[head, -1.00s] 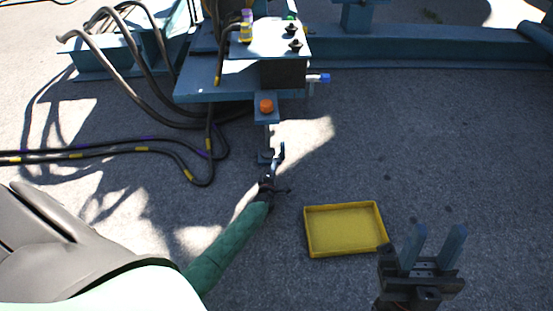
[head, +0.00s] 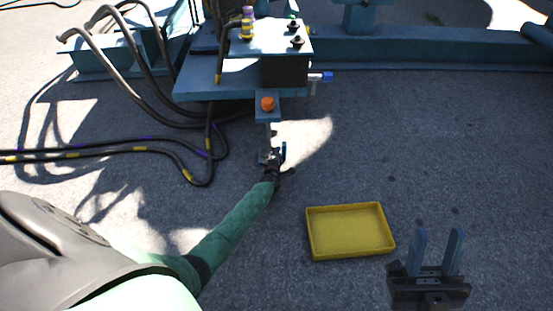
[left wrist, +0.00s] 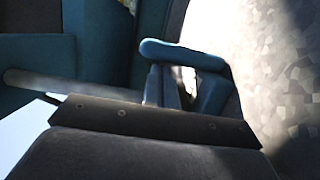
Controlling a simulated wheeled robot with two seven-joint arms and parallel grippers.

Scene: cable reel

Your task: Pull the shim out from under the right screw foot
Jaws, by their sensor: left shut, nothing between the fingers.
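The right screw foot's orange knob (head: 267,104) sits on a blue bracket in the head view. Its grey screw (head: 269,135) runs down towards the ground. My left gripper (head: 276,156) is low beside the foot of the screw, its fingers shut with nothing between them. I cannot pick out the shim from the foot and the fingers there. In the left wrist view the grey screw rod (left wrist: 70,85) lies at the left, and a rounded blue bar (left wrist: 183,55) crosses close to the fingers. My right gripper (head: 438,234) is open and empty at the lower right.
A yellow tray (head: 349,255) lies empty on the ground, between my grippers. The blue frame (head: 215,87) with a dark block stands above the foot. Black cables (head: 110,152) lie to the left. A blue beam (head: 430,52) runs along the back. The ground at right is clear.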

